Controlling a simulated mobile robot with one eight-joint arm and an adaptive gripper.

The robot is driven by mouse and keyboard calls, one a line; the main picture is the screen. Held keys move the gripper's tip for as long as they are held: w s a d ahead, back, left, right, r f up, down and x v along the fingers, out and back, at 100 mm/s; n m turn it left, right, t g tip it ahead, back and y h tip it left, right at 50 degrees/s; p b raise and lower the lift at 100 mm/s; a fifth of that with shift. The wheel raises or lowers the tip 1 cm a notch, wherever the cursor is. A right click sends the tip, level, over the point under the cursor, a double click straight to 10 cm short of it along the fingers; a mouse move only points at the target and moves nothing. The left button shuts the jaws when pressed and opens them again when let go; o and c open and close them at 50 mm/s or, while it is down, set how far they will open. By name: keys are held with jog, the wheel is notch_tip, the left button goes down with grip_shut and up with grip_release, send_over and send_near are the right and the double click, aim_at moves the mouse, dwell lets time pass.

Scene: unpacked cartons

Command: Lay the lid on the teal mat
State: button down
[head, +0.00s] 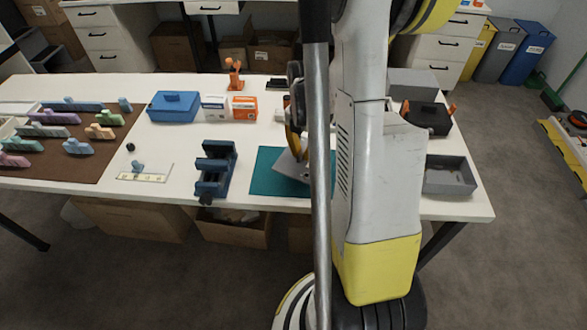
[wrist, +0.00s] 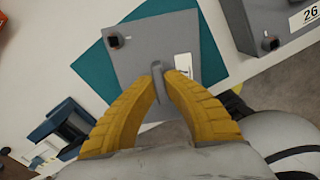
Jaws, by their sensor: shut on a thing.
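The lid is a flat grey panel (wrist: 148,45) with a white label and a small dark square fitting. My gripper (wrist: 158,76) is shut on the lid's upright handle (wrist: 159,90) in the wrist view. The teal mat (wrist: 97,68) lies beneath the lid and shows beyond its edges. In the head view the lid (head: 291,166) is over the mat (head: 268,178), partly hidden by my arm, and looks somewhat tilted. Whether it touches the mat cannot be told. My gripper is mostly hidden behind my arm there.
A grey open box (head: 450,175) stands to the right of the mat, a black box (head: 427,118) behind it. A blue vise (head: 215,170) stands left of the mat.

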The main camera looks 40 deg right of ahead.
aim_at(295, 158)
jog(key=shift+w+a+f, duration=0.55)
jog(key=shift+w+f, duration=0.1)
jog(key=shift+w, duration=0.2)
jog(key=shift+w+f+b, duration=0.1)
jog(key=shift+f+b, duration=0.1)
jog(key=shift+b, duration=0.1)
notch_tip(295, 158, down, 4)
jog(key=shift+r+b, duration=0.1)
jog(key=shift+b, duration=0.95)
jog(key=shift+r, duration=0.1)
jog(key=c, duration=1.9)
grip_release()
jog(key=shift+f, duration=0.2)
jog(key=shift+c, duration=0.2)
jog(key=o, duration=0.3)
jog(key=shift+o, duration=0.2)
